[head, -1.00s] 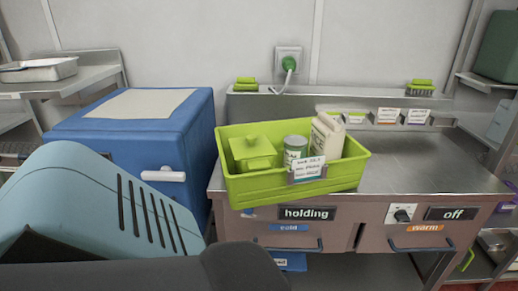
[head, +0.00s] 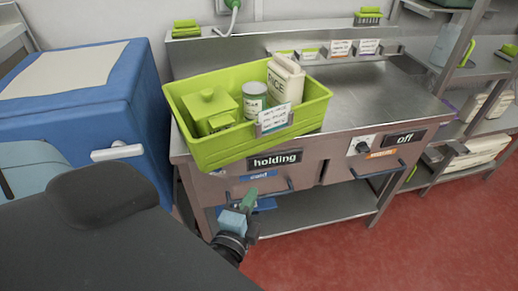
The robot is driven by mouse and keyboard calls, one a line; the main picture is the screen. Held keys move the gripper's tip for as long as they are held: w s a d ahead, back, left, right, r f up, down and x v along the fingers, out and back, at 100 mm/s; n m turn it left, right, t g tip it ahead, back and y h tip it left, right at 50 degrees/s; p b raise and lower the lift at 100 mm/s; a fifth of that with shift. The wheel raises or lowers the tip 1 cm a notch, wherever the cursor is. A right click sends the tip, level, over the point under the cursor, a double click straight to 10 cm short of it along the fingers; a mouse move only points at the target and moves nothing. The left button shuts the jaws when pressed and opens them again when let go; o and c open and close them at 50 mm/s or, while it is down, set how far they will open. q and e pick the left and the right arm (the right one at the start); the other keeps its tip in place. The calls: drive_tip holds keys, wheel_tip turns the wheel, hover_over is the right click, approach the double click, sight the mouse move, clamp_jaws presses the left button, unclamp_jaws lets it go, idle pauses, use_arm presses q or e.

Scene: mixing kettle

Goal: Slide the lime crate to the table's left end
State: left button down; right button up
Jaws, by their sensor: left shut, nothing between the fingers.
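The lime crate (head: 225,148) stands on the steel table (head: 350,105) at its left end, skewed, with its front side at the table's front edge. It holds a lime lidded box (head: 210,108), a tin (head: 254,99) and a white carton marked RICE (head: 284,80). A white card (head: 273,119) is on its front. My left gripper (head: 247,201) is shut and empty, low in front of the table's drawers and below the crate, apart from it. My right gripper is not in view.
A blue chest (head: 75,110) with a white handle stands close to the table's left side. The tabletop right of the crate is clear. A shelf unit (head: 470,120) stands at the right, with open red floor (head: 400,240) in front.

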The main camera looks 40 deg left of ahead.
use_arm(q)
drive_tip(key=r+m, duration=0.1)
drive_tip(key=r, duration=0.1)
drive_tip(key=p, duration=0.3)
approach(267, 141)
drive_tip(key=w+d, duration=0.2)
drive_tip(key=w, duration=0.2)
drive_tip(key=shift+t, duration=0.4)
drive_tip(key=shift+w+a+f, duration=0.1)
drive_tip(key=shift+w+a, duration=0.15)
drive_tip(key=shift+a, duration=0.4)
drive_tip(key=shift+w+a+f, duration=0.1)
drive_tip(key=shift+w+a, duration=0.15)
drive_tip(key=shift+a, duration=0.35)
drive_tip(key=shift+w+a+f, duration=0.1)
drive_tip(key=shift+w+a, duration=0.15)
drive_tip(key=shift+a, duration=0.4)
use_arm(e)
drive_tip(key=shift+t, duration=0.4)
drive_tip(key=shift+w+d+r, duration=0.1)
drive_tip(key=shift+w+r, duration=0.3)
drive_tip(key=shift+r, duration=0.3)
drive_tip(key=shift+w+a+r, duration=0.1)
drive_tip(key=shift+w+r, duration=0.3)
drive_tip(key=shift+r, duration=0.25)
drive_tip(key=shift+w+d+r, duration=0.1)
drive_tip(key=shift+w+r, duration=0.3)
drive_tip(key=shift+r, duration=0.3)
